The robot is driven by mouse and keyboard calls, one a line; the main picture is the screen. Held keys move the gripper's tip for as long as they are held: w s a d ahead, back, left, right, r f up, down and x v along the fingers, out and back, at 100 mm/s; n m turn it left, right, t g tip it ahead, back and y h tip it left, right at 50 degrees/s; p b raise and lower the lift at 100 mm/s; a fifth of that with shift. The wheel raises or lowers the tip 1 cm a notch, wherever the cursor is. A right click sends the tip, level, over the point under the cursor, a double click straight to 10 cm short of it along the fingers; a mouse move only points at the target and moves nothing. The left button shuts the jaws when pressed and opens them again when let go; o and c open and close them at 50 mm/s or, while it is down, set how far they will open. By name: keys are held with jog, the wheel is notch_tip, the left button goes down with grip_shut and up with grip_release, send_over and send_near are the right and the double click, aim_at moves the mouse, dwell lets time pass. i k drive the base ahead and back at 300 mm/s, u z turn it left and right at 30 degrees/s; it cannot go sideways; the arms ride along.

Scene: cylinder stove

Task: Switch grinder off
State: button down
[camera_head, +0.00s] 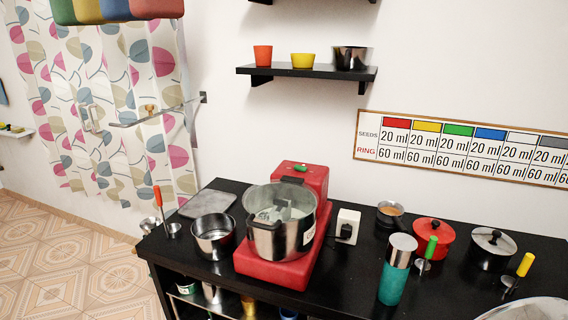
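The grinder stands on the black counter, left of its middle. It has a red body (275,272) with a raised red block at the back. A wide steel drum (290,235) sits on the body, open at the top, with pale parts inside. A small green piece that looks like the switch (300,168) is on top of the red block; whether it is on or off cannot be told. My gripper is not in view.
A steel pot (213,238) stands close left of the grinder. A white socket box (347,226) with a black plug is close right. A shelf (306,71) hangs above.

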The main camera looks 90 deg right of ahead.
aim_at(297, 167)
jog(key=u, duration=0.05)
jog(key=i, duration=1.4)
jog(key=z, duration=2.75)
jog(key=i, duration=0.2)
jog(key=z, duration=0.25)
